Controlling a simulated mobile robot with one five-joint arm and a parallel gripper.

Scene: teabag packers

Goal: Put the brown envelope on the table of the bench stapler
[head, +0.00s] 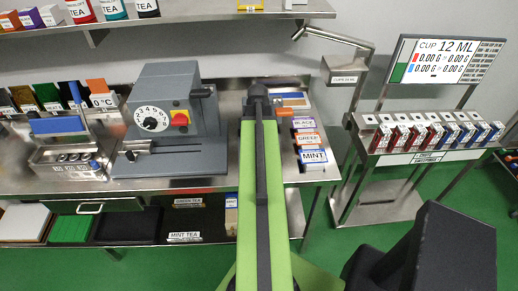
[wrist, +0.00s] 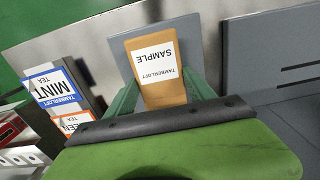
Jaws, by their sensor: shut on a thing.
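The brown envelope (wrist: 163,96), with a white label reading SAMPLE, is between the green fingers of my gripper (wrist: 162,82) in the wrist view. My gripper is shut on it. A flat grey plate (wrist: 122,62) shows behind and beside the envelope. It may be the table of the bench stapler, but I cannot tell, nor whether the envelope touches it. In the head view my arm covers the envelope and the fingertips. No bench stapler can be surely made out there.
A grey machine with a numbered dial (head: 172,118) stands left of my arm; a grey housing (wrist: 270,45) is at right in the wrist view. Tea boxes, with a MINT box (head: 313,158) in front, stand close on the right. A trolley (head: 425,153) with several small boxes is further right.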

